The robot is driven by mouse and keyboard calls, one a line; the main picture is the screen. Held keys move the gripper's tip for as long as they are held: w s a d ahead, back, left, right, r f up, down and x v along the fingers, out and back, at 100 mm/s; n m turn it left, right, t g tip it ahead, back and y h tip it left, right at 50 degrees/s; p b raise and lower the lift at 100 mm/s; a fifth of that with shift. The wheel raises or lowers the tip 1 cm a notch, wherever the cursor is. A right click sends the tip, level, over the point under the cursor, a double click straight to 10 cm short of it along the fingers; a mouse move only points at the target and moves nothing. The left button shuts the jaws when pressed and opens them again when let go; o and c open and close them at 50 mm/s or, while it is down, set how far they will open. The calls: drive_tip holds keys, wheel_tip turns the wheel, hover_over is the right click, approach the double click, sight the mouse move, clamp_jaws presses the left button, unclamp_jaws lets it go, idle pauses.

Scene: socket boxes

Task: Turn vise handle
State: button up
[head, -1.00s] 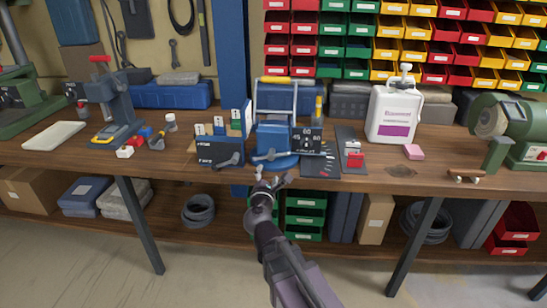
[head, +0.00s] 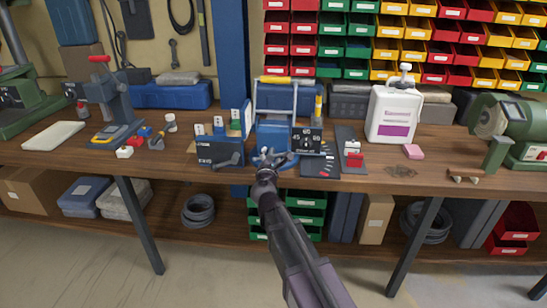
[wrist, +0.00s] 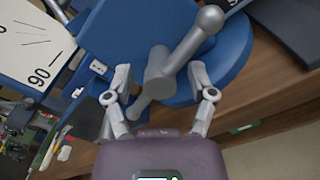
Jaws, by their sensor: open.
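The blue vise (head: 273,137) stands near the front edge of the workbench, in the middle of the head view. In the wrist view its blue body (wrist: 135,30) fills the upper middle. The grey vise handle (wrist: 183,55) is a bar through a hub, slanting up to a round knob at upper right. My gripper (wrist: 160,85) is open, with one finger on each side of the handle's hub and lower bar. I cannot tell whether the fingers touch it. In the head view my gripper (head: 270,160) is in front of the vise and hides its handle.
A white jug (head: 394,113) stands farther right. The workbench edge (head: 350,185) runs below. The floor in front is clear.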

clamp_jaws()
drive_tip(key=shift+m, duration=0.3)
drive_tip(key=shift+m, duration=0.6)
unclamp_jaws()
